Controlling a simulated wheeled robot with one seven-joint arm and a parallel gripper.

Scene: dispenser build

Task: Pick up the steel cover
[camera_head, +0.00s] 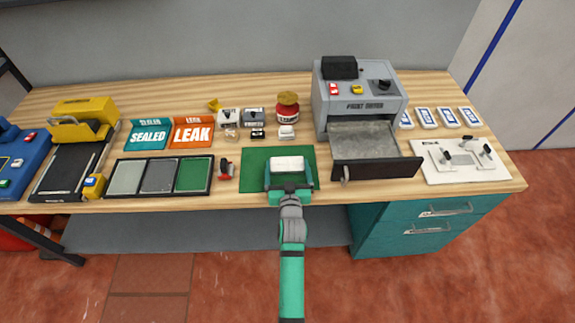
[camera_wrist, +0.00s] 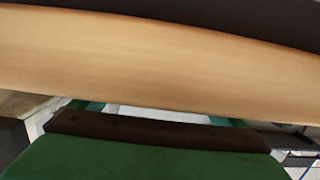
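I cannot tell for sure which piece is the steel cover. Two small boxes, one pale (camera_head: 228,118) and one grey (camera_head: 253,117), stand behind the green mat (camera_head: 252,180). Small parts lie in front of them: a pale one (camera_head: 231,134), a dark one (camera_head: 257,133) and a white one (camera_head: 287,132). My gripper (camera_head: 287,166) is low over the mat, its teal fingers on either side of a white block (camera_head: 287,162). I cannot tell whether they touch it. In the wrist view, a white surface (camera_wrist: 165,114) shows between the fingers; a tan surface blocks the rest.
A grey machine (camera_head: 358,104) with an open drawer (camera_head: 375,168) stands right of the mat. A small red-and-black item (camera_head: 226,168) and a framed three-pad tray (camera_head: 160,193) are to the left. A red-and-brown jar (camera_head: 288,108) stands behind. A white panel (camera_head: 465,173) is far right.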

